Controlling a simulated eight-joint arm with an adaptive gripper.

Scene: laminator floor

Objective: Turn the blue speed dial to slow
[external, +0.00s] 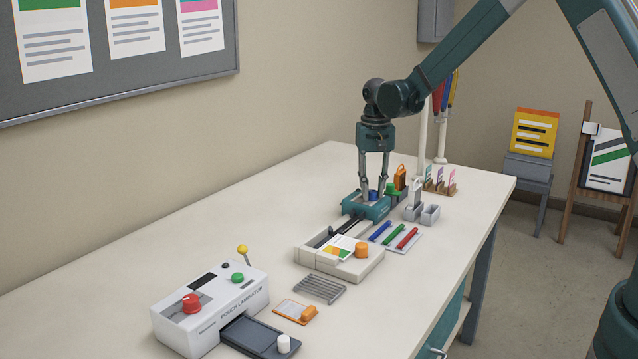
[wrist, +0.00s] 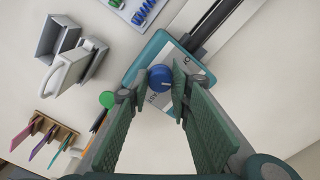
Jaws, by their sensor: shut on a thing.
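The blue speed dial (external: 373,196) sits on top of a teal machine (external: 360,210) on the table. In the wrist view, the dial (wrist: 160,78) shows a pale mark on its face, and it stands on a grey plate with small lettering (wrist: 196,72), which is too small to read fully. My gripper (external: 373,192) points straight down over the machine and is shut on the dial, one finger on each side. In the wrist view, the fingertips of my gripper (wrist: 158,88) flank the dial. The dial's exact setting cannot be told.
A green knob (external: 393,190) and an orange item (external: 400,177) stand close beside the dial. Grey bins (external: 428,214), coloured spirals (external: 406,238), a cream tray (external: 310,256) and a pouch laminator (external: 215,307) share the table.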

